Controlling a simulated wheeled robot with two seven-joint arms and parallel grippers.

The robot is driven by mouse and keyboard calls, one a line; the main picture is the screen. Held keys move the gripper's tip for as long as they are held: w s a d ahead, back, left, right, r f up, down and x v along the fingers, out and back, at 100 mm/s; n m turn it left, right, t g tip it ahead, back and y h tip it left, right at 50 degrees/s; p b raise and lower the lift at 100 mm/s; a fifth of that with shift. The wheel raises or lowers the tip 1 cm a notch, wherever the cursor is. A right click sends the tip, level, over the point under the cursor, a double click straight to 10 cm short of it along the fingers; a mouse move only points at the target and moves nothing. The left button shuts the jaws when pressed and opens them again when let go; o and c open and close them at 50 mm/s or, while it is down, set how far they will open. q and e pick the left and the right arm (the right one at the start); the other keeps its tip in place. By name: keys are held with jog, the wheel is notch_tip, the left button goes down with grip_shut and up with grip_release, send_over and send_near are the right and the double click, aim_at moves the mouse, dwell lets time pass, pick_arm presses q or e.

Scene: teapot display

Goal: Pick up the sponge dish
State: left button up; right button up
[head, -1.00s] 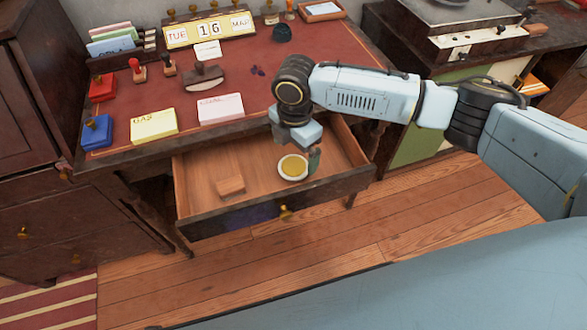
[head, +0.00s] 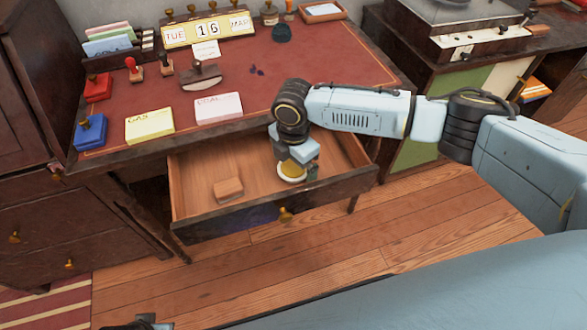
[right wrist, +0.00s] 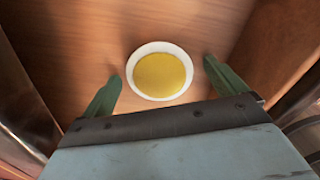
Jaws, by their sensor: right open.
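The sponge dish is a small round white dish with a yellow sponge filling it. It lies on the floor of the open drawer, in the right part, and in the head view my gripper partly covers the dish (head: 291,178). In the right wrist view the whole dish (right wrist: 160,71) shows. My right gripper (right wrist: 162,72) is open, with one green finger on each side of the dish and a gap on both sides. In the head view the right gripper (head: 300,168) is just above the dish. A small part at the bottom left edge may be my left gripper.
The open drawer (head: 235,217) has raised walls and also holds a small wooden block (head: 228,189). The red-topped desk (head: 240,85) overhangs the drawer's back and carries note pads, stamps and a calendar (head: 208,30). The drawer's left part is mostly clear.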

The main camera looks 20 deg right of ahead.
jog(key=c, duration=1.2)
jog(key=shift+r, duration=0.15)
